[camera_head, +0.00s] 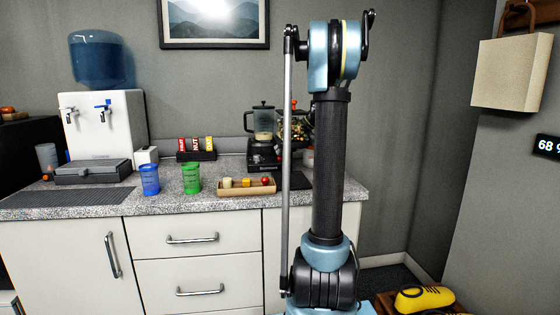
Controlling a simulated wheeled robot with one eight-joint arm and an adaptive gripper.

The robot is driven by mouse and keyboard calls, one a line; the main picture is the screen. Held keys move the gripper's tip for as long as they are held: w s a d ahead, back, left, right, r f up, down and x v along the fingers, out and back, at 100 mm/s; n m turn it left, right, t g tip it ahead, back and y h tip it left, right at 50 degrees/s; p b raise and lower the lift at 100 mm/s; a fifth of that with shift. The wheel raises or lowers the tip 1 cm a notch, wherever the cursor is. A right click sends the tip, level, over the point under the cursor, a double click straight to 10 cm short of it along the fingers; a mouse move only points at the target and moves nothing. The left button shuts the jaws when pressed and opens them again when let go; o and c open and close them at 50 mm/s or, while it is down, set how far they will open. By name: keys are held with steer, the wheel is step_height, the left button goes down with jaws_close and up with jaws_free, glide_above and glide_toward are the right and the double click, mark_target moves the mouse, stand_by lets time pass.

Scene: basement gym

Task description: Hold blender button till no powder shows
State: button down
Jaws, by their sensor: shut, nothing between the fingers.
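The blender (264,155) stands on the counter near the wall, left of my arm. It has a black base and a clear jar (263,121) with a dark lid and a handle on its left. Pale tan contents show low in the jar; whether any is dry powder is too small to tell. The blender's button cannot be made out. My arm rises in front of the counter, right of the blender. My gripper cannot be made out in this view.
The counter (215,208) holds a water dispenser (102,125), a blue cup (149,179), a green cup (191,178), a rack of colored packets (196,154) and a wooden tray (246,189) of small items before the blender.

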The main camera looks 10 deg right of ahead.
steer(key=shift+f, duration=0.4)
stand_by(0.4)
stand_by(4.0)
steer(key=shift+r, duration=0.85)
steer(key=shift+r, duration=0.15)
steer(key=shift+r, duration=2.35)
